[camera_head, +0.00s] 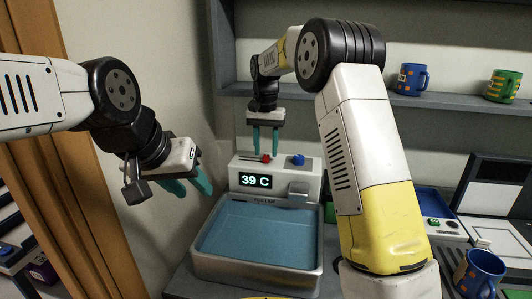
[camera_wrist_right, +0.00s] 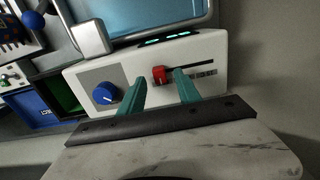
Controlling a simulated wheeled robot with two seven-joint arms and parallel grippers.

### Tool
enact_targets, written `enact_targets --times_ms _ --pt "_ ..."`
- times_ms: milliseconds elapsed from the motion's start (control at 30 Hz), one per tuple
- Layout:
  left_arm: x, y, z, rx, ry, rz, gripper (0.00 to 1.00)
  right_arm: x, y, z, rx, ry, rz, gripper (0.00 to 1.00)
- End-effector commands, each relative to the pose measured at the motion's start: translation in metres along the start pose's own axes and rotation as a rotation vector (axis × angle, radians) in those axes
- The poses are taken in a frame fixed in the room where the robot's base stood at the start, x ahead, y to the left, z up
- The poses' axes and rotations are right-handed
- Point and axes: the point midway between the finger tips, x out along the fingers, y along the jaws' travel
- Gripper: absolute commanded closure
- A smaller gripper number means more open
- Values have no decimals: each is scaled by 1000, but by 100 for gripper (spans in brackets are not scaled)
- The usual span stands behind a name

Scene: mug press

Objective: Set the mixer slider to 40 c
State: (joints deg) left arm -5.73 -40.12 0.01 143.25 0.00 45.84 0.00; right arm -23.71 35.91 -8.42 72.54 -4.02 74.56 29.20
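The mixer (camera_head: 245,168) is a white unit behind the basin, and its display (camera_head: 255,181) reads 39 C. Its red slider knob (camera_head: 265,158) sits on top, next to a blue knob (camera_head: 298,160). My right gripper (camera_head: 266,150) points down at the red slider. In the right wrist view the red slider (camera_wrist_right: 161,75) shows between the open fingertips, nearer the right one; I cannot tell whether they touch. The blue knob (camera_wrist_right: 104,93) lies left of the fingers there. My left gripper (camera_head: 196,192) is open and empty, left of the mixer.
The basin (camera_head: 203,265) of blue water stands in front of the mixer. A shelf (camera_head: 430,101) with mugs hangs at the back right. A blue mug (camera_head: 478,275) stands at the lower right. My right arm hides part of the counter; a brown wooden post (camera_head: 75,200) is at the left.

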Motion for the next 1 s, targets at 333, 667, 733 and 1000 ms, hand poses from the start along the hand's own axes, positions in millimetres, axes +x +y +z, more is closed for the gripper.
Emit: enact_targets --times_ms 333,667,733,1000 --pt "0 0 0 0 0 0 60 17 0 0 0 1 -1 60" --pt "0 0 0 0 0 0 60 17 0 0 0 1 -1 100" --pt "0 0 0 0 0 0 60 17 0 0 0 1 -1 100" --pt "0 0 0 0 0 0 60 17 0 0 0 1 -1 100"
